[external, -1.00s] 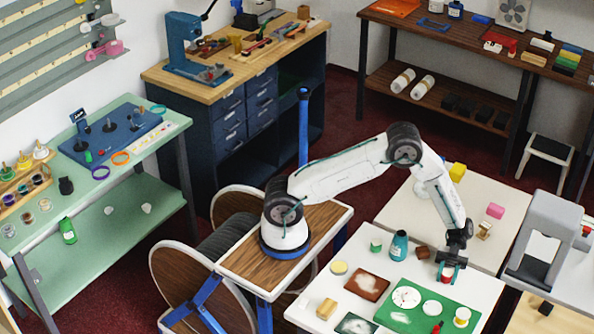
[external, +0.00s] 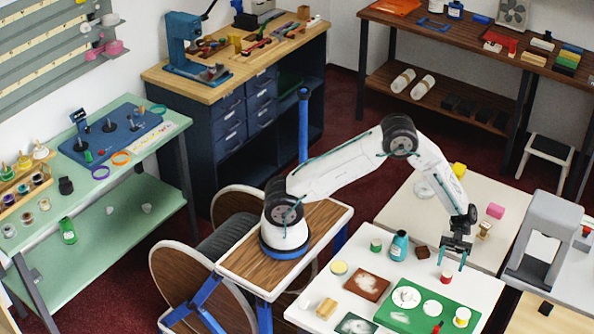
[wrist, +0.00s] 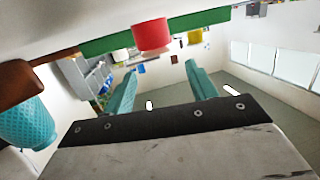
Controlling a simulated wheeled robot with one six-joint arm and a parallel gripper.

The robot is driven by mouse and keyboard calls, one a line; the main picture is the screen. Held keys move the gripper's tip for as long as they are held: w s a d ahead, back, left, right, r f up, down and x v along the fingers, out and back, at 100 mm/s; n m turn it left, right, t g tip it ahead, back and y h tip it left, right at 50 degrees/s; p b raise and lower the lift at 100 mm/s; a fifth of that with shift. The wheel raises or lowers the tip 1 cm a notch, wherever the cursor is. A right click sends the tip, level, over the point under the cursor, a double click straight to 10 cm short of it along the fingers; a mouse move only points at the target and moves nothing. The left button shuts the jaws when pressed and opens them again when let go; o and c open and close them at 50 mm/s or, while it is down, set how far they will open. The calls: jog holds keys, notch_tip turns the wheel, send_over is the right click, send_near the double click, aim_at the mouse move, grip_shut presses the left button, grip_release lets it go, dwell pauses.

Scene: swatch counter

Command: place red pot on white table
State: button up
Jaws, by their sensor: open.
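The small red pot (external: 446,277) with a pale top stands upright on the white table (external: 482,284), beside the upper edge of the green mat. In the wrist view the red pot (wrist: 152,35) shows near the top, beyond my fingertips and clear of them. My gripper (external: 453,262) is open and empty, a little above and behind the pot. In the wrist view its two teal fingers (wrist: 160,72) are spread wide with nothing between them.
A teal bottle (external: 399,246), a brown cube (external: 422,252) and a green-lidded pot (external: 376,245) stand left of my gripper. A cream table with small blocks lies behind.

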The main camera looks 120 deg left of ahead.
jog(key=shift+r, duration=1.6)
jog(key=w+d+r+n+t+y, duration=0.25)
jog(key=w+r+t+y, duration=0.2)
jog(key=w+r, duration=0.25)
notch_tip(320, 180, up, 11)
jog(key=w+n+t+y, duration=0.2)
jog(key=n+t+y, duration=0.2)
jog(key=t+y, duration=0.3)
jog(key=s+r+n+g+y, duration=0.2)
jog(key=s+r+n+y, duration=0.2)
jog(key=s+y, duration=0.15)
jog(key=s+d+f+n+g, duration=0.1)
jog(key=s+d+g, duration=0.3)
jog(key=s, duration=0.9)
jog(key=s+d+f+n+g, duration=0.2)
jog(key=s+d, duration=0.3)
jog(key=s, duration=0.8)
jog(key=s+d+f+n+g+h, duration=0.1)
jog(key=s+d+f+n+g, duration=0.1)
jog(key=s, duration=1.2)
jog(key=d+f+g, duration=0.1)
jog(key=d+g, duration=0.1)
jog(key=g, duration=0.1)
jog(key=shift+d+f+g, duration=0.25)
jog(key=shift+d+g, duration=0.1)
